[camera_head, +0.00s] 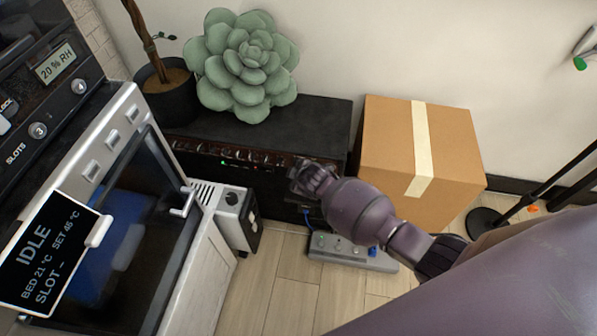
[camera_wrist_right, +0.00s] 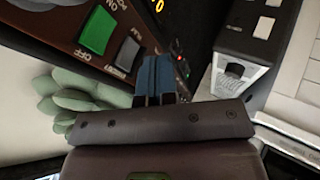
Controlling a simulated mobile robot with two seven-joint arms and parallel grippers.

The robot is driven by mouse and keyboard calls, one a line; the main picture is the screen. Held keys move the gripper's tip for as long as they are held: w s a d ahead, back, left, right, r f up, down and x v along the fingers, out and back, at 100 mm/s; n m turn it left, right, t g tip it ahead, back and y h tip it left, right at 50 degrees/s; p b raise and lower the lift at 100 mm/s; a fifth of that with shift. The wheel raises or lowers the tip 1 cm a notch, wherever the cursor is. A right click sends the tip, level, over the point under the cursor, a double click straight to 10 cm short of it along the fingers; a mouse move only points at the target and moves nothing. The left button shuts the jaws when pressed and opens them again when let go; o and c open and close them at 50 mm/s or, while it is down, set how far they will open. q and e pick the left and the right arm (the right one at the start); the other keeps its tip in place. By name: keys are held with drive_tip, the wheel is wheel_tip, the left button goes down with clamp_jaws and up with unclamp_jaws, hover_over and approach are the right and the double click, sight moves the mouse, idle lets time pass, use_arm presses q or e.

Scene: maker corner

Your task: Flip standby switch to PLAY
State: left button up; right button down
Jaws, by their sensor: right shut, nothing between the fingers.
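A black amplifier (camera_head: 325,118) with a brown control panel (camera_head: 217,151) stands on the floor by the wall. In the right wrist view its panel (camera_wrist_right: 66,42) is close, with a lit green rocker switch (camera_wrist_right: 98,32) and a smaller dark switch-like part (camera_wrist_right: 127,54) beside it. The lettering is too tilted and small to tell which is standby or which way it sits. My right gripper (camera_head: 305,175) is at the panel's right end in the head view. Its blue fingers (camera_wrist_right: 154,82) are shut and empty, near the dark part; contact cannot be told. My left gripper is out of view.
A green plush succulent (camera_head: 243,62) sits on the amplifier. A cardboard box (camera_head: 390,140) stands close on the right, and a grey pedal unit (camera_head: 340,250) lies on the floor below. A white device (camera_head: 232,217) and a large printer (camera_head: 130,240) stand left.

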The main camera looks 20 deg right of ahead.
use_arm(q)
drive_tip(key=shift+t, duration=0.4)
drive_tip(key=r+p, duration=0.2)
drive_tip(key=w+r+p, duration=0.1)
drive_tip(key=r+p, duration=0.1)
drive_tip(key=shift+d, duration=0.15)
use_arm(e)
drive_tip(key=s+f+v, duration=0.1)
drive_tip(key=v, duration=0.8)
drive_tip(key=shift+s+a, duration=0.35)
drive_tip(key=shift+s, duration=0.1)
